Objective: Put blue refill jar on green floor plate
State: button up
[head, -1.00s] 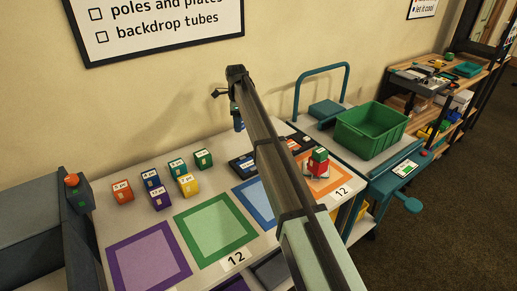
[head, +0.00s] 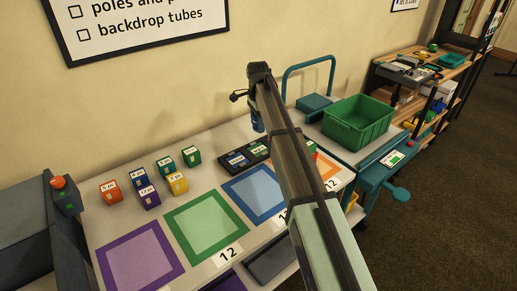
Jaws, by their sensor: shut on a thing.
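The blue refill jar (head: 257,120) hangs upright in my gripper (head: 256,106), which is shut on it above the back of the table, near the dark tray. The fingers are small and dark here, partly hidden by my arm. The green floor plate (head: 186,238) is a green-bordered square with a pale middle, lying flat at the table's front. Nothing stands on it. The jar is held behind and to the right of it, clear of the surface.
A purple-bordered plate (head: 108,263) lies left of the green one, a blue-bordered plate (head: 234,197) right. Several coloured labelled cubes (head: 178,182) stand behind. A dark tray (head: 236,163) lies at the back. My arm partly hides the orange plate (head: 329,171). A green crate (head: 357,124) stands right.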

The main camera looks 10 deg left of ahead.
aim_at(258, 151)
jog(key=shift+f, duration=4.9)
jog(key=shift+f, duration=0.3)
jog(key=shift+s+f, duration=0.15)
jog(key=shift+f, duration=0.25)
jog(key=o, duration=1.1)
jog(key=shift+c, duration=0.2)
jog(key=shift+s, duration=0.1)
jog(key=shift+s+d, duration=0.1)
jog(key=r, duration=1.3)
jog(key=shift+w+r, duration=0.2)
jog(key=shift+w, duration=0.15)
